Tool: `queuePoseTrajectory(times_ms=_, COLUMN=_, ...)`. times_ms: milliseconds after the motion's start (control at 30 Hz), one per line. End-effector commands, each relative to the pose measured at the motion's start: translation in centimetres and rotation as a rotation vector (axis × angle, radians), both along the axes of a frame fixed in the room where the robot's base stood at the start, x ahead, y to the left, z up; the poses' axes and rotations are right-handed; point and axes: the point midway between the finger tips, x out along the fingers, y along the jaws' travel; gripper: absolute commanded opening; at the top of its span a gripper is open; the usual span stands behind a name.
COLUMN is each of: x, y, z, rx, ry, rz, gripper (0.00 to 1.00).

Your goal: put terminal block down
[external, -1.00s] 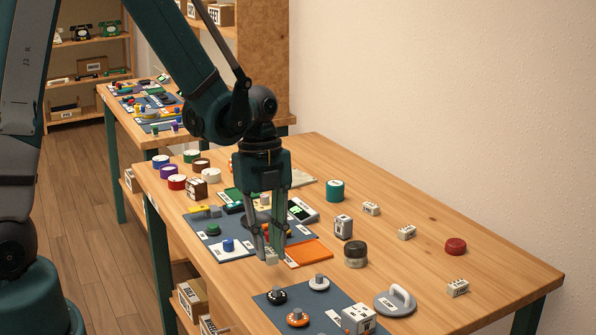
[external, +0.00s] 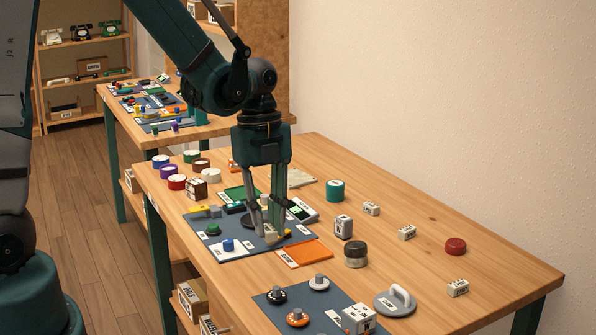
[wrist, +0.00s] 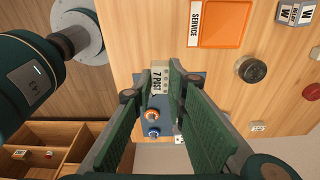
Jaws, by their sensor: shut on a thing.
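My gripper (external: 268,236) is shut on a small whitish terminal block (external: 270,236). In the wrist view the block (wrist: 160,79) sits between the green finger pads and reads "7 POST". The gripper is over the near right part of the blue mat (external: 238,250), just left of the orange tray (external: 309,250). I cannot tell whether the block touches the surface. Other pale blocks (external: 371,208), (external: 407,232) and (external: 458,287) stand apart on the right of the table.
The orange tray labelled "SERVICE" also shows in the wrist view (wrist: 222,24). A dark jar (external: 355,254) and a grey handled disc (external: 395,303) stand to the right. A second blue mat (external: 270,301) holds several dials at the front. Bare wood lies around the red disc (external: 456,246).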

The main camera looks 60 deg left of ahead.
Motion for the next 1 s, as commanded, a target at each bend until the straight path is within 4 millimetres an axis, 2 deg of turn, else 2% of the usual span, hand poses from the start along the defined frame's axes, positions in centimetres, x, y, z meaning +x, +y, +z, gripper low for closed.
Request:
queuePoseTrajectory(times_ms=567, x=0.3, y=-0.5, z=0.2, rx=0.000, ry=0.000, rz=-0.001, gripper=0.07)
queuePoseTrajectory(times_ms=767, x=1.1, y=-2.3, z=0.6, rx=0.002, ry=0.000, rz=0.001, gripper=0.07)
queuePoseTrajectory(times_ms=1000, x=2.7, y=-6.2, z=1.6, rx=0.004, ry=-0.001, rz=0.009, gripper=0.07)
